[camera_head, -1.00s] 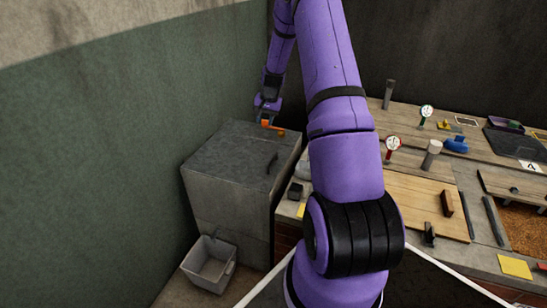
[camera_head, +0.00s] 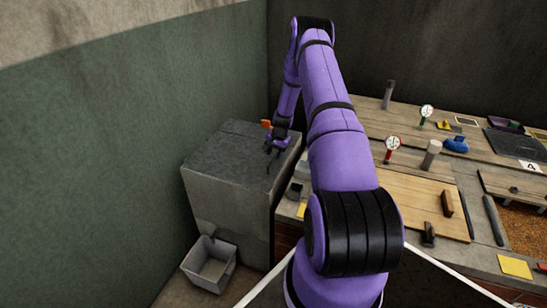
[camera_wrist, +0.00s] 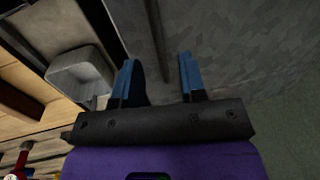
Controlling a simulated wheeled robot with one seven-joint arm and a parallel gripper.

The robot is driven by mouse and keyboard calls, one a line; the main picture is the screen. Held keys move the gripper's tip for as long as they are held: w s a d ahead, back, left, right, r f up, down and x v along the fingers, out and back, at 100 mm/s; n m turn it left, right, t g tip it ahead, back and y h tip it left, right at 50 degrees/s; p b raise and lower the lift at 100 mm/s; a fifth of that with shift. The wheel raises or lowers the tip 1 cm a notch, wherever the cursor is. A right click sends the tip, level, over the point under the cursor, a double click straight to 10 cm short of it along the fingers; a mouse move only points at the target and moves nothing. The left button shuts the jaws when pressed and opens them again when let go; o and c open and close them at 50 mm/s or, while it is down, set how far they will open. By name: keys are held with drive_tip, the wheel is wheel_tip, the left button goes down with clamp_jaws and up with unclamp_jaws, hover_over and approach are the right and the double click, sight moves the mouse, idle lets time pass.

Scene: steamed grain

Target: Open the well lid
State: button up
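The well is a grey block-shaped box (camera_head: 228,207) by the green wall. Its flat lid (camera_head: 225,160) lies level on top and looks shut. A dark bar, which I take for the lid handle (camera_wrist: 157,38), runs away between my fingers in the wrist view. My gripper (camera_head: 272,148) is over the right part of the lid and points down. In the wrist view my gripper (camera_wrist: 157,72) has its two blue fingers apart, one on each side of the bar. I cannot tell whether they touch it. In the head view the gripper hides most of the handle.
A light grey open bin (camera_head: 210,264) stands on the floor in front of the well. A worktop to the right carries a wooden board (camera_head: 405,203), dial gauges (camera_head: 392,143) and a blue valve (camera_head: 455,145). The green wall (camera_head: 120,150) is close on the left.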

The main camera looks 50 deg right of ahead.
drive_tip(key=shift+w+a+f, duration=0.1)
drive_tip(key=shift+w+f, duration=0.05)
drive_tip(key=shift+f, duration=0.5)
drive_tip(key=shift+w+a+f, duration=0.1)
drive_tip(key=shift+f, duration=0.55)
drive_tip(key=shift+c, duration=0.2)
clamp_jaws()
drive_tip(key=shift+r, duration=0.1)
